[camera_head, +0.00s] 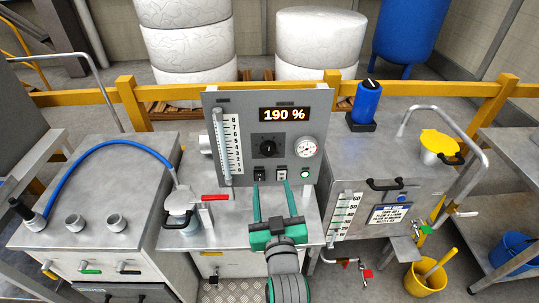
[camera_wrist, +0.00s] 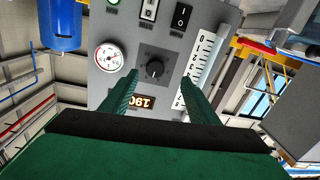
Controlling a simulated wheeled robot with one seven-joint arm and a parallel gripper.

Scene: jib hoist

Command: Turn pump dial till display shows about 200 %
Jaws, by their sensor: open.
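The grey control panel (camera_head: 222,110) stands upright on the middle bench. Its display (camera_head: 285,114) reads 190 % in orange digits. The black pump dial (camera_head: 268,147) sits below the display, left of a round gauge. In the wrist view the panel appears upside down, with the dial (camera_wrist: 154,69) seen between my fingers and the display (camera_wrist: 141,102) partly cut off by my gripper. My green gripper (camera_head: 273,187) is open and empty. Its fingertips point at the panel below the dial in the head view. They look apart from the dial.
The round gauge (camera_head: 306,148), switches (camera_head: 280,174) and a scale tube (camera_head: 218,140) share the panel. A red-handled valve (camera_head: 215,197) and a steel lid (camera_head: 180,205) stand left of my gripper. A blue pump (camera_head: 367,102) and a tank with a yellow cap (camera_head: 440,142) stand right.

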